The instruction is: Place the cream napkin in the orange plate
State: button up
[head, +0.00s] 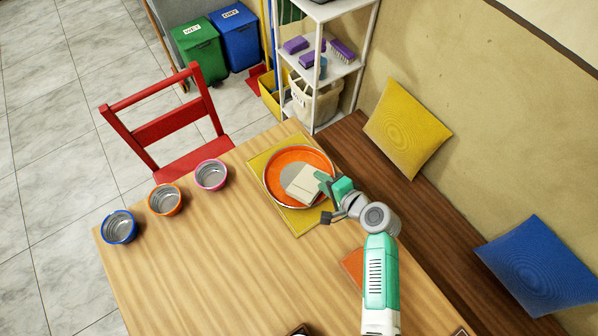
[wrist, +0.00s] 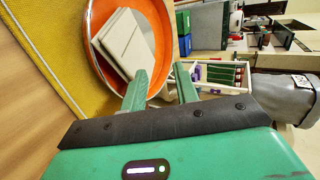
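The cream napkin (head: 303,184) is a folded, flat block lying inside the orange plate (head: 271,157), toward its right side. It also shows in the wrist view (wrist: 124,42), within the orange rim (wrist: 93,75). My gripper (wrist: 160,70) is open, with a clear gap between its two green fingers. Its left finger is close to the napkin's edge and overlaps it in the wrist view; whether they touch I cannot tell. In the head view my gripper is at the plate's right rim and hides part of it.
The plate sits on a yellow placemat (head: 262,162) on the wooden table (head: 215,260). Blue (head: 119,227), orange-rimmed (head: 165,200) and pink-rimmed (head: 211,175) bowls stand to the left. A red chair (head: 165,125) is behind the table. An orange mat (head: 353,266) lies partly hidden by my arm.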

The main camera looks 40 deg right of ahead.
notch_tip(320, 180, up, 7)
jog(key=s+p, duration=0.2)
jog(key=p, duration=0.5)
jog(key=shift+s+a+r, duration=0.15)
jog(key=shift+s+r, duration=0.05)
jog(key=shift+s, duration=0.1)
